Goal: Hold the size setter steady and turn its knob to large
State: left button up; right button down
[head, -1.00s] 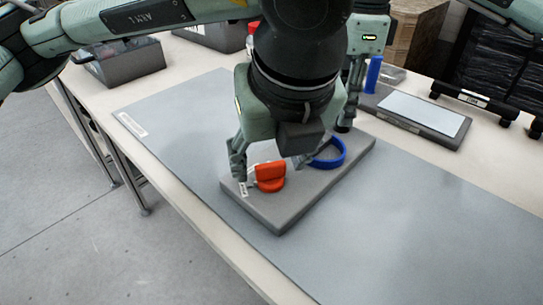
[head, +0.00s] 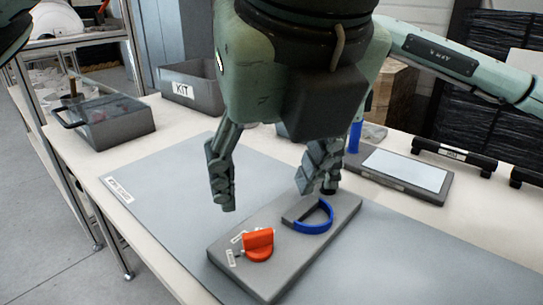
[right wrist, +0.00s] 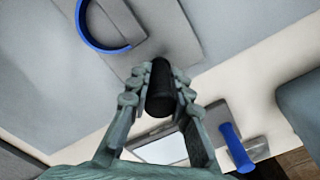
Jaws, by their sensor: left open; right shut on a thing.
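The size setter is a grey board (head: 290,268) lying on the mat. Its orange-red knob (head: 258,245) sits near the front end, with small white labels beside it; their text is too small to read. A blue open band (head: 311,226) stands on the far part and also shows in the right wrist view (right wrist: 82,30). My left gripper (head: 265,196) is open and empty, above and behind the knob, apart from it. My right gripper (right wrist: 160,80) is shut on a black post (right wrist: 160,101) at the board's far end. In the head view it is mostly hidden behind my left gripper.
The grey-blue mat (head: 165,190) is clear left of the board. A grey tray (head: 425,188) with a pale pad lies at the back right, near a blue cylinder (head: 355,136). A grey KIT bin (head: 190,88) and a lidded box (head: 120,128) stand at the back left.

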dwell(0.4)
jog(key=c, duration=1.3)
grip_release()
